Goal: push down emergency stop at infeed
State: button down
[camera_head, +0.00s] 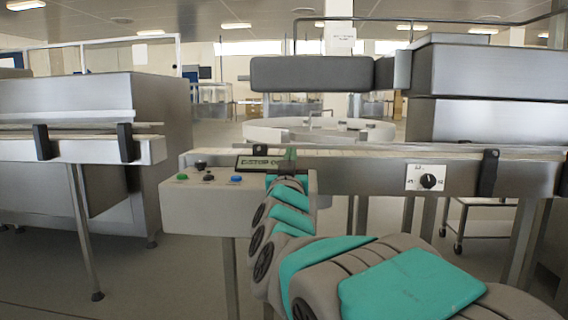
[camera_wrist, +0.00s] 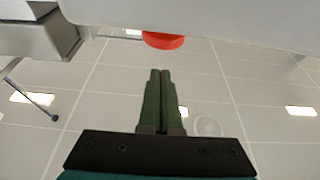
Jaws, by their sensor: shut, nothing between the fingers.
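The red emergency stop button (camera_wrist: 163,40) sits on a pale housing (camera_wrist: 230,18) at the top of the wrist view. My gripper (camera_wrist: 160,72) is shut and empty. Its green fingertips point at the button, with a visible gap in the picture. The red button does not show in the head view; my arm and gripper cover that area.
The control box carries a green button (camera_head: 182,177), a black one (camera_head: 208,177), a blue one (camera_head: 236,180) and a dark knob (camera_head: 200,164). A conveyor rail (camera_head: 360,172) with a rotary switch (camera_head: 428,181) runs right. Open floor lies left of the box.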

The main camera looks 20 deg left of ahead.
jog(key=b+v, duration=0.1)
jog(key=v, duration=0.9)
jog(key=shift+r, duration=0.3)
